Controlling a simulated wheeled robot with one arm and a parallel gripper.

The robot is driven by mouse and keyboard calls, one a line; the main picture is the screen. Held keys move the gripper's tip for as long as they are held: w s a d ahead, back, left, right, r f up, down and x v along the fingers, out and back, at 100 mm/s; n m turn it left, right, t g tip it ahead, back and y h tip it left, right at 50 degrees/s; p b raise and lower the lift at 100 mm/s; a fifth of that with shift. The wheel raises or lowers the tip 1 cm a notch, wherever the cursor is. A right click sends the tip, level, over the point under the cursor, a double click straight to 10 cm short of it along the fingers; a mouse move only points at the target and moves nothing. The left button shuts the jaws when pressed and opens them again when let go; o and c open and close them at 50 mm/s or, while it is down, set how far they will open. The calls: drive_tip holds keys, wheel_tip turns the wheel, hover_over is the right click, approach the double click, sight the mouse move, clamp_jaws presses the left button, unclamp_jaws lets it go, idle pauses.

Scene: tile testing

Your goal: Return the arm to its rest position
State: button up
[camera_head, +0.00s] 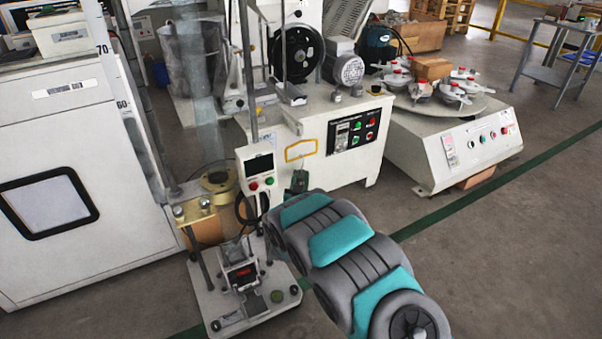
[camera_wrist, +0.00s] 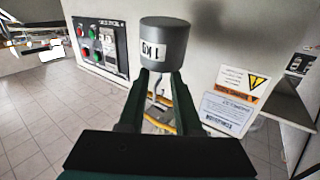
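My arm reaches across the middle of the head view, and my dark green gripper (camera_head: 298,182) is at its far end, in front of a white cabinet. In the wrist view, the two fingers (camera_wrist: 161,78) point away from the camera and up. A grey cylindrical weight (camera_wrist: 166,42) marked 1 KG sits right at the fingertips, its lettering upside down. A thin hook hangs between the fingers. Nothing else seems to bear the weight. The exact contact is hard to see, and I cannot make out the weight in the head view.
A test stand (camera_head: 243,285) with a column is left of my arm. The white cabinet's control panel (camera_head: 355,130) is beyond the gripper, with a turntable machine (camera_head: 470,150) to its right. A large white machine (camera_head: 60,190) fills the left. The floor (camera_head: 525,240) at right is clear.

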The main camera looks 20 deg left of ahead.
drive_tip(key=s, duration=0.1)
drive_tip(key=s+f, duration=0.1)
drive_tip(key=s+d, duration=0.1)
drive_tip(key=s, duration=0.1)
drive_tip(key=shift+d+f, duration=0.1)
drive_tip(key=shift+f, duration=0.05)
drive_tip(key=d+r+m+g+h+p, duration=0.15)
drive_tip(key=d+r+g+p, duration=0.3)
drive_tip(key=d+r, duration=0.7)
drive_tip(key=s+d+r+g+h+p, duration=0.1)
drive_tip(key=s+d+r+g, duration=0.1)
drive_tip(key=s+d, duration=0.35)
drive_tip(key=s+d+r+g+h+p, duration=0.1)
drive_tip(key=s+d+r+g, duration=0.2)
drive_tip(key=d, duration=0.5)
drive_tip(key=s+d+r+g+p, duration=0.1)
drive_tip(key=s+d+r+g, duration=0.2)
drive_tip(key=s, duration=1)
drive_tip(key=s+d+r+m+g+h+p, duration=0.1)
drive_tip(key=s+d+r+g+p, duration=0.1)
drive_tip(key=s+d, duration=0.7)
drive_tip(key=s+d+r+g+p, duration=0.2)
drive_tip(key=s+d+r+g, duration=0.2)
drive_tip(key=s, duration=1.4)
drive_tip(key=d+r, duration=0.2)
drive_tip(key=d, duration=0.1)
drive_tip(key=shift+s+g, duration=0.2)
drive_tip(key=shift+g, duration=0.15)
drive_tip(key=shift+h, duration=0.25)
